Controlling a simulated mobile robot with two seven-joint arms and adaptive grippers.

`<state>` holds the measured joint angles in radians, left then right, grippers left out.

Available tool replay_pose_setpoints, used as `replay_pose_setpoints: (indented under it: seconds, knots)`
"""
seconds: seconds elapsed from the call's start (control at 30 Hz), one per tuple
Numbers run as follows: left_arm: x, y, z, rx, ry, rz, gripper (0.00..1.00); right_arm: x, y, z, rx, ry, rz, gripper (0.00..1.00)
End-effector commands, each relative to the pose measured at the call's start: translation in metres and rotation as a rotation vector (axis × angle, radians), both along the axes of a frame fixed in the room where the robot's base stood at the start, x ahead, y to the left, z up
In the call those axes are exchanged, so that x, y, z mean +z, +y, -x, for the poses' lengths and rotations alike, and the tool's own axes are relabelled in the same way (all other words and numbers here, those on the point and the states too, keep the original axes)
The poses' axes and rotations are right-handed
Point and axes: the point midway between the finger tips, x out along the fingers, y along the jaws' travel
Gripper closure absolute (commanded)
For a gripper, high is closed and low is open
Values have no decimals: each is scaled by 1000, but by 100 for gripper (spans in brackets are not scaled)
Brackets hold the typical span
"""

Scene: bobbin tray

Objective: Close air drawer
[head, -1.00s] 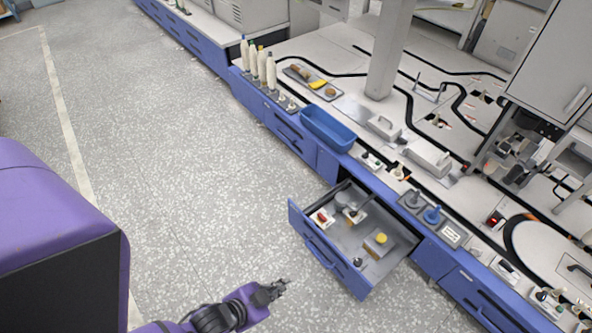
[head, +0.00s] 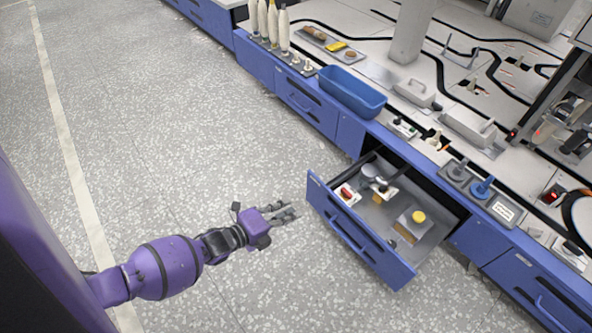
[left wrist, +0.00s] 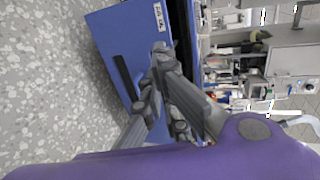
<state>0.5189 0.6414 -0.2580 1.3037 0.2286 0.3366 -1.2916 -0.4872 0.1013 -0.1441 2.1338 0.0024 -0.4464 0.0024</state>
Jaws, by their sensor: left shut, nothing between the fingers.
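The open drawer (head: 357,236) has a blue front with a blue handle and a grey inside, and it sticks out from the blue bench. Inside it lie a white box with a red item (head: 347,194), grey parts and a block with a yellow top (head: 418,217). My left gripper (head: 292,212) is shut and empty, just left of the drawer front's far end and apart from it in the head view. In the left wrist view the gripper (left wrist: 150,72) overlaps the blue drawer front (left wrist: 112,50); contact cannot be told. My right gripper is not in view.
The bench top carries a blue bin (head: 352,92), a tray with yellow items (head: 334,45), white bobbins (head: 272,22) and a dark tray with a blue piece (head: 482,188). The speckled floor left of the drawer is clear.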

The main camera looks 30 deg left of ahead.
Motion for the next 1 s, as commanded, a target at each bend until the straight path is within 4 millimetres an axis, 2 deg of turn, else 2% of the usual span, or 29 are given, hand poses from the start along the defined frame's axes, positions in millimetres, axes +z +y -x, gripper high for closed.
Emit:
replay_pose_setpoints:
  seconds: [0.3, 0.5, 0.7, 1.0]
  knots:
    - [-25, -22, -60, 0, 4, 3, 100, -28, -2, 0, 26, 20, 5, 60]
    - [-29, -34, -93, 0, 2, 4, 100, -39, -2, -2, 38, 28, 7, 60]
    - [-28, -40, -110, 0, 4, 2, 100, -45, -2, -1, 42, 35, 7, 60]
    - [-26, -41, -113, 1, 4, 2, 100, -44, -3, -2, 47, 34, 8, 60]
